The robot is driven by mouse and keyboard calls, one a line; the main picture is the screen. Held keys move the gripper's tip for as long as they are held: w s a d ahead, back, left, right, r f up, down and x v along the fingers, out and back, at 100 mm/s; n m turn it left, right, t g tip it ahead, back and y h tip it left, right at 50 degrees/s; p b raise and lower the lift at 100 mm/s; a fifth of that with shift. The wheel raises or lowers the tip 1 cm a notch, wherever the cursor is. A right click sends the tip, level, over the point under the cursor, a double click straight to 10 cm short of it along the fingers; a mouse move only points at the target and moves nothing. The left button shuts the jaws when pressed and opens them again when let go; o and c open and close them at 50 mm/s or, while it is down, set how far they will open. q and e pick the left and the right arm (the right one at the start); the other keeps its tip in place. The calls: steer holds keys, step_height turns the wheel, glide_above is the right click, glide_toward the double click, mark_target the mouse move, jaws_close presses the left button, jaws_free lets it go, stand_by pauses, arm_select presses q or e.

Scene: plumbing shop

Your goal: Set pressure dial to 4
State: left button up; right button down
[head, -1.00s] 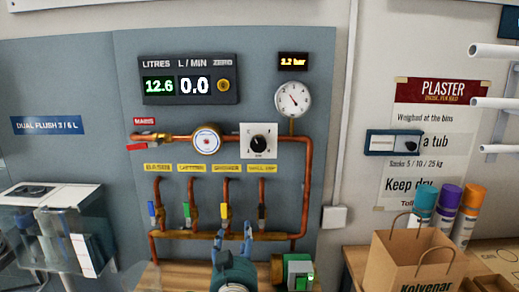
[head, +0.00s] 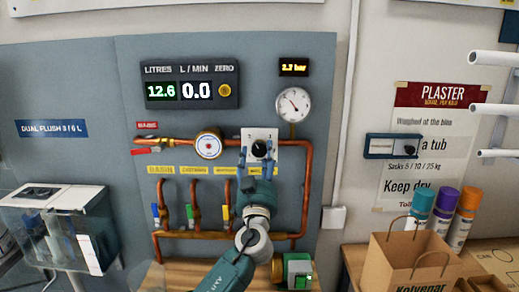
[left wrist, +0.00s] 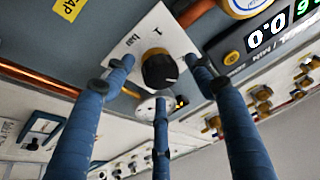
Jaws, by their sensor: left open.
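The pressure dial, a black round knob (head: 259,148) on a white plate marked "bar", is on the pipework panel. In the left wrist view the knob (left wrist: 159,70) shows between my blue fingers. My left gripper (head: 257,164) is open in front of the plate, its fingertips spread around the knob; I cannot tell whether they touch it. The fingers partly hide the plate and the knob's pointer setting is unclear. The small bar display (head: 294,67) reads about 2 bar, its last digit blurred. My right gripper is not in view.
A round pressure gauge (head: 294,104) sits above right of the knob, and a brass-rimmed meter (head: 208,144) to its left. Copper pipes with several lever valves run below. A paper bag (head: 415,262) and spray cans stand on the bench at the right.

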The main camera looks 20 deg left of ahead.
arm_select(q)
steer(key=shift+w+a+r, duration=0.15)
steer(key=shift+w+r, duration=0.05)
steer(key=shift+w, duration=0.2)
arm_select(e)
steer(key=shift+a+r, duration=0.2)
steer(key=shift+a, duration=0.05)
arm_select(q)
steer(key=shift+c, duration=0.3)
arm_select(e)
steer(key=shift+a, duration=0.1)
arm_select(q)
steer(key=c, duration=1.1)
steer(key=shift+m, duration=0.4)
